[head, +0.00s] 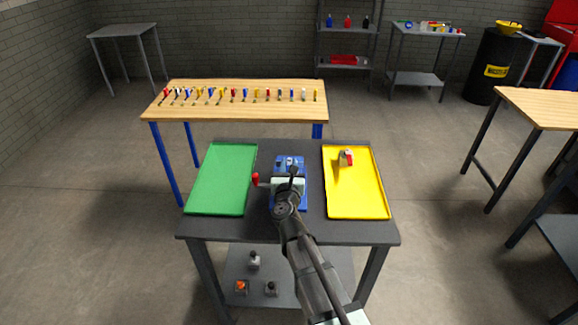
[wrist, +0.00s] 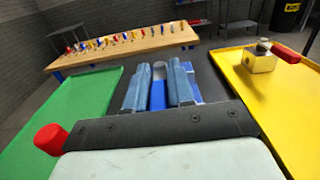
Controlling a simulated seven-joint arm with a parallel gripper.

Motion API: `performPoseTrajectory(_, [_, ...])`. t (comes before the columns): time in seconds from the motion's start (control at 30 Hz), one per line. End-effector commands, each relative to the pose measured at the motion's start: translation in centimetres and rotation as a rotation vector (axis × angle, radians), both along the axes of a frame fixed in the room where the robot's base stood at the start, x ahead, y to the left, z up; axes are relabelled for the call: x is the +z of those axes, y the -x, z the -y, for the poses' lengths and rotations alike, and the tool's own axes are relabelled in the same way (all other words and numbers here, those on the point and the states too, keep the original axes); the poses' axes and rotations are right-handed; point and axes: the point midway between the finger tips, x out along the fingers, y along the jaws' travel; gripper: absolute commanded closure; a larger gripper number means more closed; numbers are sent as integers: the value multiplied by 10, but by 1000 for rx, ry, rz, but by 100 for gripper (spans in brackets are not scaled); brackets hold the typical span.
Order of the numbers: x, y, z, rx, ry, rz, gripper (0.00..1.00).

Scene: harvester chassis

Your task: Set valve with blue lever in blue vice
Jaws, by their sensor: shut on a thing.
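The blue vice (head: 301,204) stands in the middle of the dark work table, mostly hidden under my gripper. My gripper (head: 289,163) is low over it, pointing away from the head camera. In the wrist view, its two bluish fingers (wrist: 158,78) are closed around a small part with a grey rounded top (wrist: 159,70) and a blue lower piece. I take this for the valve with blue lever, but its lever is not clear. How far it sits in the vice is hidden.
A green tray (head: 222,178) lies left, empty. A yellow tray (head: 356,200) lies right, with a red-lever valve (head: 346,158). A red knob (head: 256,179) sticks out left of my gripper. Behind stands a wooden table (head: 235,87) with several valves. More parts lie on the lower shelf (head: 256,274).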

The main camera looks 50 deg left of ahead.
Motion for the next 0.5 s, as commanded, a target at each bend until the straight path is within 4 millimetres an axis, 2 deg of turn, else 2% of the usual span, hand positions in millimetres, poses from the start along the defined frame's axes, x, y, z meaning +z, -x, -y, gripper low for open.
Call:
performPoseTrajectory(0.03, [1,0,0,-1,-1,1,100])
performPoseTrajectory(0.07, [0,0,0,-1,0,1,75])
performPoseTrajectory(0.1, [0,0,0,-1,-1,1,71])
performPoseTrajectory(0.33, [0,0,0,0,0,0,49])
performPoseTrajectory(0.5, [0,0,0,0,0,0,48])
